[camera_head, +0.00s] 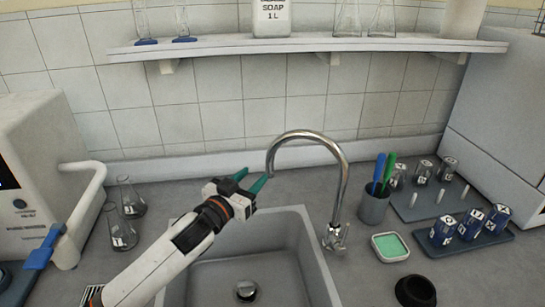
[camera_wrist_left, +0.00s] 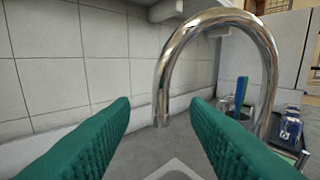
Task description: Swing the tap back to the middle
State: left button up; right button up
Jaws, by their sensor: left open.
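The tap (camera_head: 343,177) is a chrome gooseneck standing at the right side of the grey sink (camera_head: 316,268). Its spout arches to the left and its end hangs over the back rim area of the sink. My left gripper (camera_head: 253,178) has green fingers and is open, just left of the spout end in the head view. In the left wrist view the tap (camera_wrist_left: 163,75) shows with its spout end between and beyond the two open fingers (camera_wrist_left: 160,118). I cannot tell if a finger touches it. My right gripper is not in view.
Glass flasks (camera_head: 123,230) stand left of the sink. A shelf (camera_head: 300,46) runs along the wall above.

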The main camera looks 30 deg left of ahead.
aim_at(267, 164)
pick_arm(q)
jog(key=w, duration=0.2)
jog(key=w+p, duration=0.1)
jog(key=shift+d+r, duration=0.25)
jog(key=shift+r, duration=0.15)
jog(key=shift+w+f, duration=0.15)
jog(key=shift+w, duration=1)
jog(key=w, duration=0.1)
jog(key=w+p, duration=0.1)
jog(key=w, duration=0.2)
jog(key=shift+w+f, duration=0.15)
jog(key=shift+f, duration=0.1)
jog(key=shift+w, duration=0.25)
jog(key=shift+w+d+p, duration=0.1)
jog(key=shift+w+p, duration=0.15)
jog(key=shift+p, duration=0.05)
jog(key=shift+f, duration=0.1)
jog(key=shift+c, duration=0.5)
jog(key=c, duration=0.6)
grip_shut()
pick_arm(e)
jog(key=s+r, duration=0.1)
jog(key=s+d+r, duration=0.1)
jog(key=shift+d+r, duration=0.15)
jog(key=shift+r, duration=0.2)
